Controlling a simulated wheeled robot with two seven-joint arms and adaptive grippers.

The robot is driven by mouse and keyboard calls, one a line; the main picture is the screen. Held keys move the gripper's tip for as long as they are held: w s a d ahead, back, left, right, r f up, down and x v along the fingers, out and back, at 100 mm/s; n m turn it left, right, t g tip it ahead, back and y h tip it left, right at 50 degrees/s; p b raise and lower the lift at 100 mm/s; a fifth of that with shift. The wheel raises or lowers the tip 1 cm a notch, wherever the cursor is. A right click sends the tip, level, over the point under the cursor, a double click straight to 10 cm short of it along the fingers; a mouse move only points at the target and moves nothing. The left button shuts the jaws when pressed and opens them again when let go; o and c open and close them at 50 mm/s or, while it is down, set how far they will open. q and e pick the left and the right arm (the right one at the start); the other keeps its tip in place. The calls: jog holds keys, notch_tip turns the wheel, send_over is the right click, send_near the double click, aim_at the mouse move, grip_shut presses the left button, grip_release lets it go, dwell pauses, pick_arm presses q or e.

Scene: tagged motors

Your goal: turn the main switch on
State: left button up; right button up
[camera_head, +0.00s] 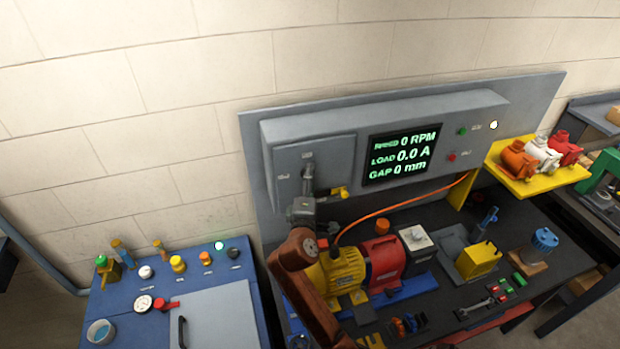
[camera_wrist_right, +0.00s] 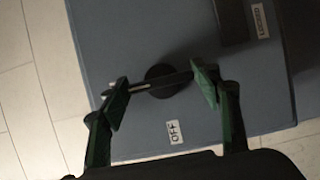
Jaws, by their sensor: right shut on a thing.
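The main switch is a round black rotary knob (camera_wrist_right: 168,80) with a bar handle across it, on a grey cabinet face (camera_wrist_right: 130,35). A white mark shows at the handle's left end in the right wrist view, and an "OFF" label (camera_wrist_right: 174,132) sits below the knob there. My right gripper (camera_wrist_right: 160,88) has its green fingers at the two ends of the handle, shut on it. In the head view my right gripper (camera_head: 308,178) is at the grey cabinet door (camera_head: 330,152) and covers the switch. My left gripper is not in view.
A dark block (camera_wrist_right: 234,18) beside a "LOCKED" label is near the switch. The display (camera_head: 402,154) reads 0 RPM, 0.0 A, 0 mm. Below stand a yellow motor (camera_head: 343,271) and red unit (camera_head: 384,262), with an orange cable (camera_head: 400,205) above. A blue console (camera_head: 160,275) is left.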

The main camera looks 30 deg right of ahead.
dwell(0.5)
jog(key=o, duration=1.2)
jog(key=shift+c, duration=0.2)
jog(key=v, duration=0.7)
jog(key=shift+s+a, duration=0.15)
jog(key=shift+a, duration=0.05)
jog(key=shift+s, duration=0.1)
